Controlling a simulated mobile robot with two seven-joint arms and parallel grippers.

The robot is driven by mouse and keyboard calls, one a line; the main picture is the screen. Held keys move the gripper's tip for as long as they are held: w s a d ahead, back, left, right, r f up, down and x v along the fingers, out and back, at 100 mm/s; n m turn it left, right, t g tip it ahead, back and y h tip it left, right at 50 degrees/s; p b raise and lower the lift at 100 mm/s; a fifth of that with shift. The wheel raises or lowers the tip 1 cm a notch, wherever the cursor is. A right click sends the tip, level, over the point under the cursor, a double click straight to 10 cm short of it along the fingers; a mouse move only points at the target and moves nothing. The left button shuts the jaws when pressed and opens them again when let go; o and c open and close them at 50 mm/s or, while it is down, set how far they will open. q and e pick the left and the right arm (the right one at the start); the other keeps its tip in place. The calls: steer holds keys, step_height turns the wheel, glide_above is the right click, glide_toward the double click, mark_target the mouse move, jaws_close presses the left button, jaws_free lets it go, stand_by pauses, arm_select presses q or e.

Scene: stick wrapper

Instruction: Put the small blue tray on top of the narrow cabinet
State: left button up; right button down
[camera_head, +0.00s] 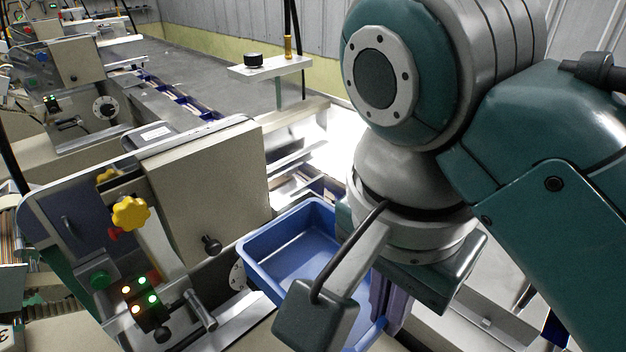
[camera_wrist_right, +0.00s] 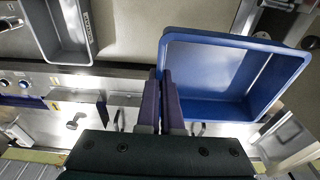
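The small blue tray (camera_head: 290,250) is open-topped and empty where I can see inside. In the head view it is beside the beige machine, partly hidden by my right wrist. My right gripper (camera_head: 388,300) is at the tray's right side. In the right wrist view the tray (camera_wrist_right: 225,80) is right of centre, and the purple fingers of the gripper (camera_wrist_right: 161,75) are close together, with the tray's near side wall between them. I cannot tell whether the tray is lifted or resting. I cannot make out the narrow cabinet for sure. My left gripper is not in view.
A beige machine (camera_head: 205,185) with a yellow knob (camera_head: 130,213) and lit buttons stands close left of the tray. A small shelf (camera_head: 270,68) with a black knob is farther back. A grey tray (camera_wrist_right: 66,35) shows at upper left in the wrist view.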

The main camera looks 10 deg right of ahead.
steer(key=f+b, duration=0.3)
steer(key=f, duration=0.1)
steer(key=shift+w+f+b, duration=0.2)
steer(key=shift+f+b, duration=0.2)
step_height(320, 180, down, 11)
steer(key=shift+s+f+b, duration=0.1)
steer(key=shift+f+b, duration=0.05)
steer(key=shift+b, duration=0.9)
steer(key=shift+f+b, duration=0.65)
steer(key=shift+f, duration=1.35)
steer(key=shift+f, duration=0.2)
steer(key=c, duration=1.1)
jaws_free()
steer(key=shift+r, duration=0.1)
